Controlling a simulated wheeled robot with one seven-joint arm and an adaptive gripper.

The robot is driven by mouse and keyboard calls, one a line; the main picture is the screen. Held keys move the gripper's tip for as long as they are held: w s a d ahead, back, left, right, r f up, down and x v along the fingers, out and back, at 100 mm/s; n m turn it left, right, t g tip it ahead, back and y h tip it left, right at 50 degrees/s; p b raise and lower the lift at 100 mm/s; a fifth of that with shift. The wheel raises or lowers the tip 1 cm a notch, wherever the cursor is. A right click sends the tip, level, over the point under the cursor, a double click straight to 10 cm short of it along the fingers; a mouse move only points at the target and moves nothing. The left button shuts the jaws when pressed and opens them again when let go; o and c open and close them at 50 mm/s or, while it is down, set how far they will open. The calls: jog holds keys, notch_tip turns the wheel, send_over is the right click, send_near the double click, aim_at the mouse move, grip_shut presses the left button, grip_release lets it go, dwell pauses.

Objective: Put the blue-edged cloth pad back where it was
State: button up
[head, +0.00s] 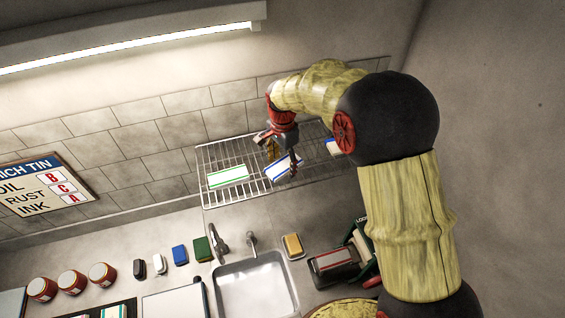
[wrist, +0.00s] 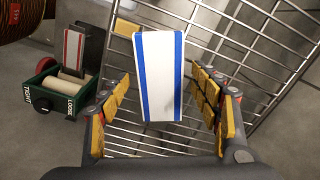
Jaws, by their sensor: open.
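The white cloth pad with blue edges (head: 281,169) lies on the wire rack (head: 211,156) above the sink, set at an angle. In the wrist view the blue-edged pad (wrist: 158,75) shows between my open fingers, with a gap on each side. My gripper (head: 282,160) is at the pad in the head view and partly covers it. Its yellow-padded fingers also show in the wrist view (wrist: 161,92). Whether the pad rests fully on the wires is hard to tell.
A green-edged white pad (head: 228,176) lies on the rack to the left.

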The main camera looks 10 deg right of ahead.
aim_at(283, 165)
notch_tip(283, 165, up, 11)
jog(key=b, duration=0.2)
jog(key=s+d+r+n+t, duration=0.1)
jog(key=s+d+r+n, duration=0.2)
jog(key=s+d+r, duration=0.35)
jog(key=s+d+r+n+t, duration=0.1)
jog(key=s+d+n+t, duration=0.1)
jog(key=s, duration=0.9)
jog(key=s+d+r+n+t, duration=0.1)
jog(key=s+d+n, duration=0.3)
jog(key=s, duration=0.8)
jog(key=shift+s+n+t, duration=0.25)
jog(key=shift+n+t, duration=0.55)
jog(key=shift+n, duration=0.3)
notch_tip(283, 165, down, 26)
jog(key=b, duration=2.6)
jog(key=shift+f, duration=0.25)
